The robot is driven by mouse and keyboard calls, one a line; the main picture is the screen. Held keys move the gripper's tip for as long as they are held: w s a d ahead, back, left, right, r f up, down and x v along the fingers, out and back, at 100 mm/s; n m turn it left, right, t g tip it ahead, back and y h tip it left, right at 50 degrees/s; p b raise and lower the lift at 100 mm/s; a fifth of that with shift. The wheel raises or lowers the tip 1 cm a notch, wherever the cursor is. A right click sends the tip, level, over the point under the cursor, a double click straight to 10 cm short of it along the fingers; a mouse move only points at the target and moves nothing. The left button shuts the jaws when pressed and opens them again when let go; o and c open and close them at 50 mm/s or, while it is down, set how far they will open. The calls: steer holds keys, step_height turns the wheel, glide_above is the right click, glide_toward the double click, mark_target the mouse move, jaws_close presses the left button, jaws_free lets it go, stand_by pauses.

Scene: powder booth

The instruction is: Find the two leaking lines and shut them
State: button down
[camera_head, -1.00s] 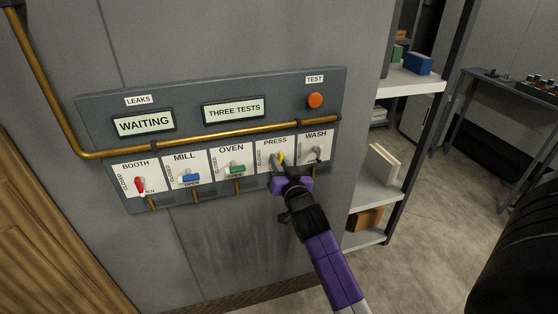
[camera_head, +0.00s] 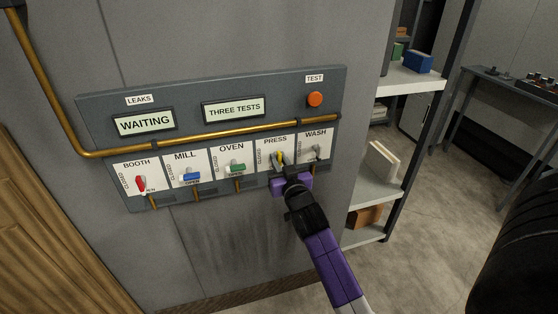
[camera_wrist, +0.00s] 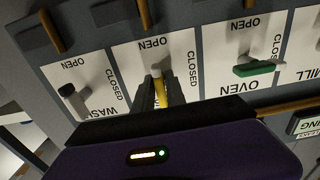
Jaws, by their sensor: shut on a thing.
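A grey panel (camera_head: 90,115) on the wall carries several valve levers. My gripper (camera_head: 278,163) is shut on the yellow PRESS handle, which also shows between the fingers in the wrist view (camera_wrist: 161,92). Red stands upright; blue and green lie crosswise. The LEAKS display (camera_head: 144,123) reads WAITING; another display (camera_head: 233,110) reads THREE TESTS. The orange TEST button (camera_head: 315,100) is at upper right.
A brass pipe (camera_head: 215,136) runs across the panel above the levers, with short stubs below them. A shelf rack (camera_head: 405,82) stands close to the right of the panel. A workbench (camera_head: 510,95) is further right. Open floor (camera_head: 430,225) lies between.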

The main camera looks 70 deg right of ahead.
mark_target(280, 163)
steer(key=c, duration=1.5)
jaws_free()
steer(key=b+v, duration=0.2)
steer(key=v, duration=0.4)
steer(key=shift+s+a+f, duration=0.2)
steer(key=shift+s+a+r+b, duration=0.15)
steer(key=shift+s+a+b, duration=0.25)
steer(key=shift+a, duration=0.1)
